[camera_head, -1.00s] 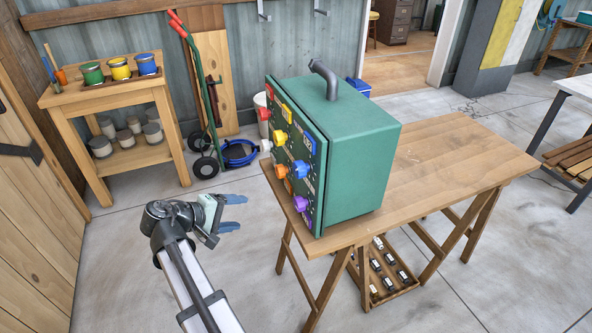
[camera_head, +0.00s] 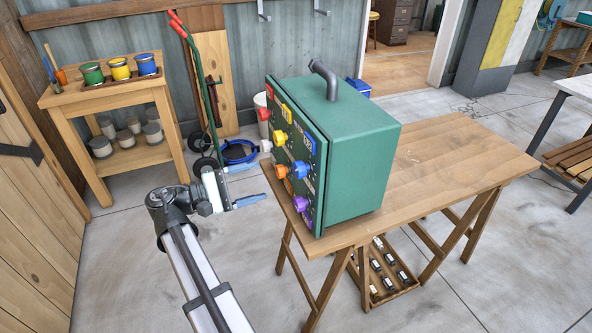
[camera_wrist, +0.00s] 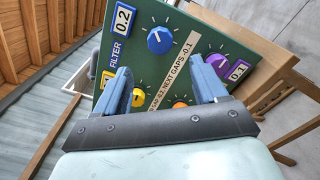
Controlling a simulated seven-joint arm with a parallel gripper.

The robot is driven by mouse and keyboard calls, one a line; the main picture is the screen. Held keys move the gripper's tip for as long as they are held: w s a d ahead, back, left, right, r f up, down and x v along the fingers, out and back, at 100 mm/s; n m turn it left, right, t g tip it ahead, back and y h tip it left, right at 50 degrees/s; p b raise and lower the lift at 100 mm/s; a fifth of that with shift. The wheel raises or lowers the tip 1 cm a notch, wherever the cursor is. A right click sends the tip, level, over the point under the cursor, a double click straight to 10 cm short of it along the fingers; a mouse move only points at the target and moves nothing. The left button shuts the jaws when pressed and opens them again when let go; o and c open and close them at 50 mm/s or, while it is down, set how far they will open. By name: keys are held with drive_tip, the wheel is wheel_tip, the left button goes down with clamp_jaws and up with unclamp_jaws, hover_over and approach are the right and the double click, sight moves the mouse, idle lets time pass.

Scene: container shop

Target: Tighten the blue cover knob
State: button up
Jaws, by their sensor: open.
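The blue knob (camera_head: 300,169) sits on the front panel of the green cabinet (camera_head: 360,160), which stands on the wooden table. In the wrist view the blue knob (camera_wrist: 160,40) has a white pointer line and lies beside a blue-edged tag (camera_wrist: 123,19) reading 0.2. My gripper (camera_head: 254,183) is open and empty, to the left of the panel and apart from it. In the wrist view its two blue fingers (camera_wrist: 164,80) point at the panel, with the blue knob beyond and between them.
A purple knob (camera_wrist: 199,76), a yellow knob (camera_wrist: 138,97) and an orange knob (camera_wrist: 180,104) are close to the blue one. A strip (camera_wrist: 165,77) mentions gaps. The wooden table (camera_head: 440,165) is bare right of the cabinet. Floor is clear around my arm.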

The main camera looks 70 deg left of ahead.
sight(295, 171)
drive_tip(key=w, duration=1.1)
drive_tip(key=shift+w, duration=0.35)
drive_tip(key=c, duration=1)
